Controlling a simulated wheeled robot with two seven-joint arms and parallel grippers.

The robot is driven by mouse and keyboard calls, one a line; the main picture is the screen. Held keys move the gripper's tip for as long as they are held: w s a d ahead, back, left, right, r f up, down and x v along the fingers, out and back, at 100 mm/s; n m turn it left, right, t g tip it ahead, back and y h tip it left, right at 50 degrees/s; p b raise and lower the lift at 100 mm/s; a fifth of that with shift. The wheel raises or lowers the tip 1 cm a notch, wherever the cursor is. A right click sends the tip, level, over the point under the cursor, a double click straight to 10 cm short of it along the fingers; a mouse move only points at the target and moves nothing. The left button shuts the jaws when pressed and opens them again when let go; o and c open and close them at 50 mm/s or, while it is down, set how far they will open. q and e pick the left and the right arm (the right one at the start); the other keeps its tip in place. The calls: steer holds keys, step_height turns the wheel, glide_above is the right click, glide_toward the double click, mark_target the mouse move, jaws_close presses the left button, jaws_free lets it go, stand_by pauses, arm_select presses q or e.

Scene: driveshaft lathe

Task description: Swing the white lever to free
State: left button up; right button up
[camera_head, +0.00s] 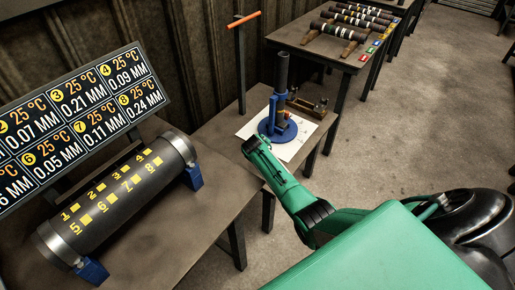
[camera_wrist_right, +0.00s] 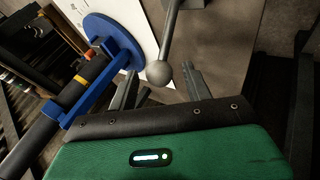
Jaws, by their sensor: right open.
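A pale grey rod with a ball end (camera_wrist_right: 158,72) shows in the right wrist view; it is the only lever-like part there and looks grey rather than white. My right gripper (camera_wrist_right: 162,78) is open, with its two fingers on either side of the ball in that view; I cannot tell whether they touch it. A blue stand (camera_wrist_right: 104,40) with a dark upright tube is beside it. In the head view the blue stand (camera_head: 277,131) is on a white sheet, and my green right arm reaches to just in front of it. The lever cannot be made out there. My left gripper is not in view.
A dark numbered cylinder (camera_head: 118,195) rests on blue supports on the near table. A display board (camera_head: 75,125) stands behind it. A tall post with an orange bar (camera_head: 244,19) rises behind the stand. Striped shafts (camera_head: 338,30) lie on a farther table. Open floor is at right.

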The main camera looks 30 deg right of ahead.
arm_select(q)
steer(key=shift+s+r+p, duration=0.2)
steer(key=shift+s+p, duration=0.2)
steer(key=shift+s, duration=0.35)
arm_select(e)
steer(key=v, duration=1.1)
steer(key=shift+a+r, duration=0.15)
steer(key=shift+a, duration=0.05)
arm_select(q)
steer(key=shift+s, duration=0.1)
arm_select(e)
steer(key=shift+s, duration=0.15)
